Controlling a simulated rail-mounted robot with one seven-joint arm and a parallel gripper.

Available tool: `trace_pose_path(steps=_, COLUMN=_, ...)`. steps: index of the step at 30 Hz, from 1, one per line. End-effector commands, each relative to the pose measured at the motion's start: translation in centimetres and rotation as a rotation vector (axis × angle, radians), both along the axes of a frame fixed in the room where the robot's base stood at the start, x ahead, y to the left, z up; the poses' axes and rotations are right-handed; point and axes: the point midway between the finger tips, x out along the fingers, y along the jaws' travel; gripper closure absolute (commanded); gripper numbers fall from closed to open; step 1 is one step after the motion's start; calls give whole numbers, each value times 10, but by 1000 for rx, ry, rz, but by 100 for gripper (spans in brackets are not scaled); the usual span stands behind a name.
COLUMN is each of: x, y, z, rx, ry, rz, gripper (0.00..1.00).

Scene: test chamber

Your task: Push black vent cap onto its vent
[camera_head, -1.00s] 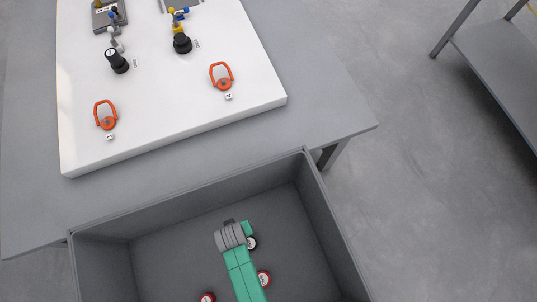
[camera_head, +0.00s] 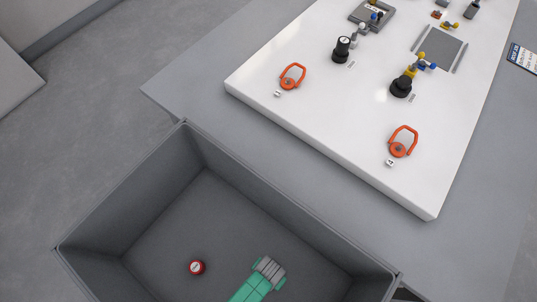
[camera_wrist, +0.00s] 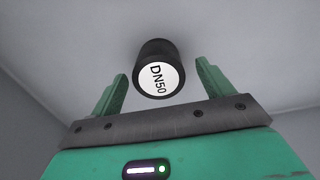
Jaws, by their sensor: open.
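A black round cap with a white "DN50" face (camera_wrist: 160,78) shows in the wrist view, between and a little beyond the two green fingers. My gripper (camera_wrist: 161,70) is open with clear gaps either side of the cap. In the head view my gripper (camera_head: 271,273) is low in the grey bin, and the cap is hidden there. On the white board stand a black fitting with a white top (camera_head: 342,49) on a grey pipe and an all-black fitting (camera_head: 401,87) by a yellow pipe. I cannot tell which is the vent.
A red cap (camera_head: 197,267) lies on the floor of the grey bin (camera_head: 150,190), left of my gripper. The bin's high walls surround my gripper.

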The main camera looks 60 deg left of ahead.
Motion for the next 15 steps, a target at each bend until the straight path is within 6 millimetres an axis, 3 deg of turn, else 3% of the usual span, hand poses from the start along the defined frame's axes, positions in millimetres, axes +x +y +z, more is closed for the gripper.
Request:
trace_pose_path(steps=1, x=-3, y=-2, z=-19, rx=-1, ry=3, rz=0, gripper=20)
trace_pose_path(steps=3, x=-2, y=-1, z=-30, rx=-1, ry=2, rz=0, gripper=20)
trace_pose_path(steps=10, x=-2, y=-1, z=-29, rx=0, ry=0, rz=0, gripper=20)
trace_pose_path(steps=15, x=-2, y=-1, z=-29, rx=0, ry=1, rz=0, gripper=52)
